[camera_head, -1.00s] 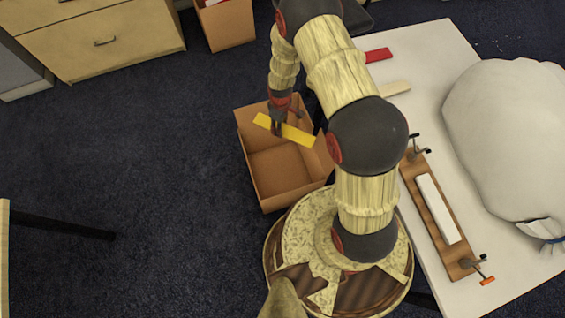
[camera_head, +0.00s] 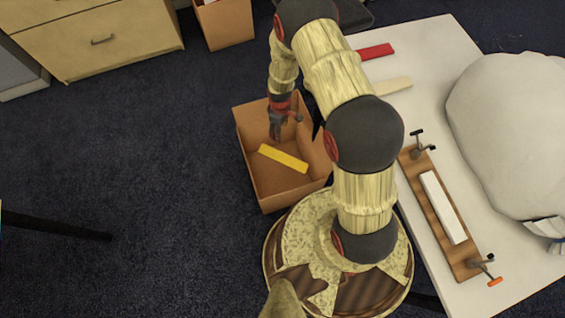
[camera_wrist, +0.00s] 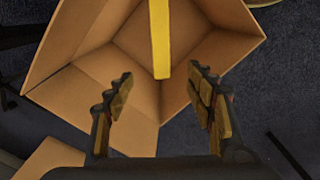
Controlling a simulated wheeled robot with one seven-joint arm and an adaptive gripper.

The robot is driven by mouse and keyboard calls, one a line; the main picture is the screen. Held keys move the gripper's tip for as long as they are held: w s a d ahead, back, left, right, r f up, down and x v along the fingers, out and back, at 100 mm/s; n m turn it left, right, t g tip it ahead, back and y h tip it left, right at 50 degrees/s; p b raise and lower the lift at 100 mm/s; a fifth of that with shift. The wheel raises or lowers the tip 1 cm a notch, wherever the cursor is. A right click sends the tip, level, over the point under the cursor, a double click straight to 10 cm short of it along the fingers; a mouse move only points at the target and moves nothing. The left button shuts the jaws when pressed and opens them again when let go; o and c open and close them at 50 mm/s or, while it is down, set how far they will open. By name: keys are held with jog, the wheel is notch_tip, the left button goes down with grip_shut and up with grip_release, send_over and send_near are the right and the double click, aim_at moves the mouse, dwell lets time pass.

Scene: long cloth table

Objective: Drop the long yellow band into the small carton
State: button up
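The long yellow band (camera_head: 283,158) is inside the open small carton (camera_head: 262,190), seen in the head view below my gripper (camera_head: 277,130). In the wrist view the yellow band (camera_wrist: 160,40) runs down from the top edge, beyond the fingertips and apart from them. The carton's brown walls (camera_wrist: 75,40) surround it there. My gripper's two fingers (camera_wrist: 160,85) are spread wide with nothing between them. I cannot tell whether the band rests on the carton's bottom or is still falling.
A white table (camera_head: 435,50) on the right holds a red strip (camera_head: 376,51), a cream strip (camera_head: 393,86), a clamped wooden board (camera_head: 463,262) with a white bar (camera_head: 443,207), and a large pale sack (camera_head: 515,130). Another carton (camera_head: 226,25) stands by the drawers (camera_head: 100,45).

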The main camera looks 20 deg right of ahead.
jog(key=shift+o, duration=0.6)
notch_tip(320, 180, up, 12)
dwell(0.6)
